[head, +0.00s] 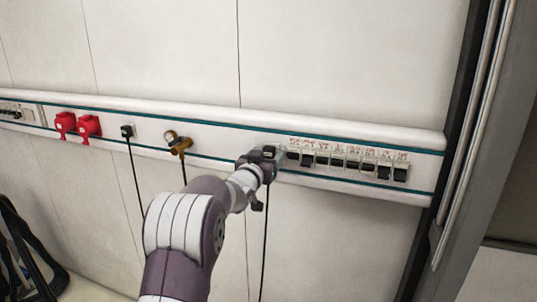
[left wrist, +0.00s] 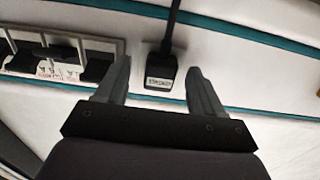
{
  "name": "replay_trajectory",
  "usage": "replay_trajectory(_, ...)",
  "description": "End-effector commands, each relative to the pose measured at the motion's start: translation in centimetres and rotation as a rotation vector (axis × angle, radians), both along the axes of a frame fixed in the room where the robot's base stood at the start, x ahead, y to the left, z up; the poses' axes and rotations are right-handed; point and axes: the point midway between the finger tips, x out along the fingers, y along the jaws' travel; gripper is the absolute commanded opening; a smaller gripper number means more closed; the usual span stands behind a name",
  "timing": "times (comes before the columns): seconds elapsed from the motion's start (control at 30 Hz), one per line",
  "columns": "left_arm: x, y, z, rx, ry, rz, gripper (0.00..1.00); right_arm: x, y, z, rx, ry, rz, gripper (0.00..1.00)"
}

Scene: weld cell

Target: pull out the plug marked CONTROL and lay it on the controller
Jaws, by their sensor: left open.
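A black plug (left wrist: 160,72) with a pale label sits at the wall rail in the left wrist view, its cable running up out of that picture. The label's print is too small and turned for me to read surely. My left gripper (left wrist: 158,64) is open, with one finger on each side of the plug and visible gaps to it. In the head view my left gripper (head: 274,157) is at the rail, and it hides the plug. A black cable (head: 265,235) hangs below it. I cannot make out the controller. My right gripper is not in view.
The rail (head: 225,138) carries a row of black switches (head: 352,163) right of my gripper. To the left are a brass fitting (head: 178,142), another black plug (head: 128,131) and red sockets (head: 88,126). Dark cables or hoses (head: 22,250) are at lower left.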

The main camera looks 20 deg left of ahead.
Motion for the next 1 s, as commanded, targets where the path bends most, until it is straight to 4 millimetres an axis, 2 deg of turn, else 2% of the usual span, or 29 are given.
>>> replay_trajectory(1.0, -0.01, 0.00, 0.01, 0.000, 0.000, 0.000, 0.68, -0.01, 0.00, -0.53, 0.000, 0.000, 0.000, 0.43)
